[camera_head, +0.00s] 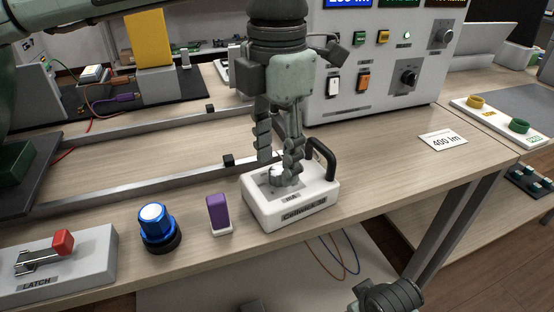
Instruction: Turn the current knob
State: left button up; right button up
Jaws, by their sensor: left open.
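My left gripper (279,162) points straight down over a white box (315,206) near the table's front edge. Its two fingers are apart, on either side of a small pale grey knob-like part (283,175) on the box top. I cannot tell whether they touch it. The box has a black handle on its right and a front label too small to read surely. A grey instrument panel (385,52) behind carries two black knobs, a lower one (408,78) and an upper right one (443,36). Part of my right gripper (372,297) shows at the bottom edge.
A purple block (218,213), a blue round knob (156,225) and a latch box with a red handle (62,242) stand left along the front edge. A "400 lm" card (443,140) lies right. Metal rails (150,172) cross the table.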

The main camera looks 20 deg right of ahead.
aim_at(278, 170)
pick_arm(q)
notch_tip(278, 170, up, 11)
jog(key=shift+f, duration=0.15)
dwell(0.9)
jog(key=shift+d, duration=0.1)
dwell(0.5)
